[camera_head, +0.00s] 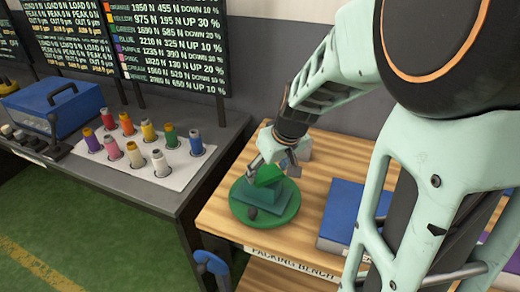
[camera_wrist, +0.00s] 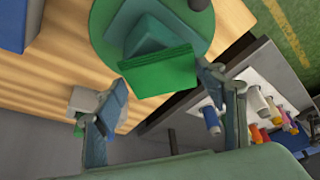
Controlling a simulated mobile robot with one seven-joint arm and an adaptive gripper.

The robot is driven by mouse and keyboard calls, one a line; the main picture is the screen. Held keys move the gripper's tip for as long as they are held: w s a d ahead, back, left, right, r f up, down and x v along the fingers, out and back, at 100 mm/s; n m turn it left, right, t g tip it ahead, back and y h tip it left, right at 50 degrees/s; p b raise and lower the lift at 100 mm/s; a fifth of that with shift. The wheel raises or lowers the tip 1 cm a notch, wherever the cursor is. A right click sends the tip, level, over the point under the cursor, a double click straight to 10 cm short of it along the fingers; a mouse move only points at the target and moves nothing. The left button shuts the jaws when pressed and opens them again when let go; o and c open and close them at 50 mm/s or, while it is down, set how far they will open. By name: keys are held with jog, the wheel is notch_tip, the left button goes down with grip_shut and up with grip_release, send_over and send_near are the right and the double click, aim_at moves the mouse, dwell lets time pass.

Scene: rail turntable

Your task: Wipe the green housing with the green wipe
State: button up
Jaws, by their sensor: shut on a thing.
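The green wipe (camera_head: 268,175) is a bright green folded block between my gripper's fingertips (camera_head: 274,162). It also shows in the wrist view (camera_wrist: 158,72), with a finger at each side of it. The green housing (camera_head: 262,197) is a darker teal-green block on a round green turntable (camera_head: 240,210). It shows behind the wipe in the wrist view (camera_wrist: 148,32), partly covered by it. My gripper is over the housing, shut on the wipe. The wipe is at the housing's top, but I cannot tell whether they touch.
The turntable stands on a wooden packing bench (camera_head: 225,216). A dark knob (camera_head: 252,213) is at its near edge. A blue box (camera_head: 342,212) lies to the right, and a small grey block (camera_head: 304,148) behind. Several coloured spools stand on a white sheet (camera_head: 178,178) on the left table.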

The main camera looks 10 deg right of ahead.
jog(key=shift+w+a+r, duration=0.1)
jog(key=shift+w+a, duration=0.45)
jog(key=shift+a, duration=0.15)
jog(key=shift+w+a, duration=0.5)
jog(key=shift+a, duration=0.2)
jog(key=shift+s+d+b, duration=0.25)
jog(key=shift+s+d, duration=0.5)
jog(key=shift+d, duration=0.25)
jog(key=shift+s+d+b, duration=0.2)
jog(key=shift+s+d, duration=0.55)
jog(key=shift+d, duration=0.2)
jog(key=shift+w+a+f, duration=0.1)
jog(key=shift+w+a, duration=0.65)
jog(key=shift+a, duration=0.25)
jog(key=shift+w+a+f, duration=0.1)
jog(key=shift+w+a, duration=0.6)
jog(key=shift+a, duration=0.3)
notch_tip(320, 180, up, 8)
jog(key=p, duration=0.6)
jog(key=shift+r, duration=0.1)
